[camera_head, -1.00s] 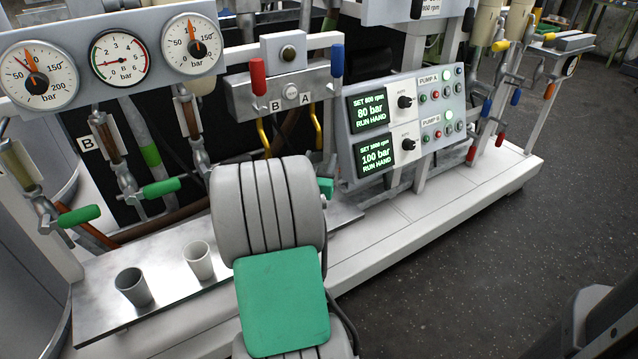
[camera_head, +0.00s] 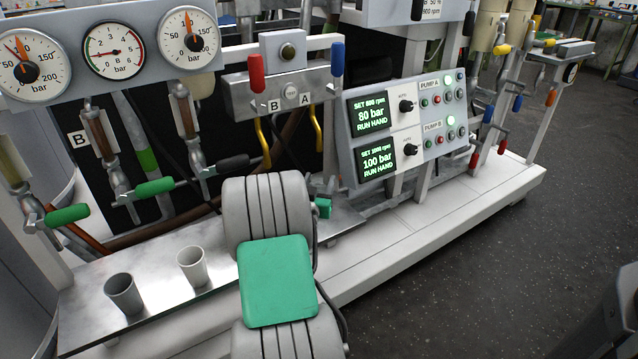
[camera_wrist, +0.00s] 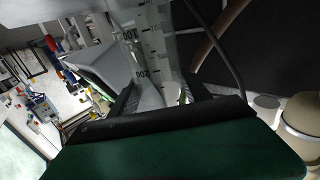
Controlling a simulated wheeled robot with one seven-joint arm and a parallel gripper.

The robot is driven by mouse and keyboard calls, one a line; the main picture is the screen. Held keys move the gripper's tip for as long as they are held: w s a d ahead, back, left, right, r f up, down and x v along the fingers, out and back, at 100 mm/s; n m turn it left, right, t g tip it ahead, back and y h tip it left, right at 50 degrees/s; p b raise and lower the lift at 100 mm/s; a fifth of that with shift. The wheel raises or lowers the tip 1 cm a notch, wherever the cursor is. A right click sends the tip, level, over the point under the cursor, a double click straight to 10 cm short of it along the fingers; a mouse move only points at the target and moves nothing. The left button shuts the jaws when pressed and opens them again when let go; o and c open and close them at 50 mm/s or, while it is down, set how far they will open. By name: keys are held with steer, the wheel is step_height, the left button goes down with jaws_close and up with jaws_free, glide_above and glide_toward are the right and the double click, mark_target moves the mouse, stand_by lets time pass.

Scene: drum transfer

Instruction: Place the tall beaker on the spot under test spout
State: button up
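The tall beaker (camera_wrist: 150,45) is clear with dark graduation marks and shows in the wrist view between the dark ribbed fingers of my gripper (camera_wrist: 162,95). The fingers lie along both sides of it and appear closed on it. In the head view the beaker and fingers are hidden behind my grey and green arm; only a small green part of my wrist shows beyond it. A metal block (camera_head: 285,92) marked B and A, with a round button, a red and a blue handle, stands behind my arm. The spot under the test spout cannot be made out.
Two small grey cups, the left one (camera_head: 123,294) and the right one (camera_head: 192,266), stand on the metal plate (camera_head: 160,318) left of my arm. Green-handled valves (camera_head: 155,187) stick out above it. The control panel (camera_head: 405,130) is at right. The white ledge (camera_head: 440,225) is clear.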

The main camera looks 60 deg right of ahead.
steer(key=o, duration=0.4)
steer(key=shift+c, duration=0.2)
steer(key=shift+r, duration=0.25)
steer(key=v, duration=1.2)
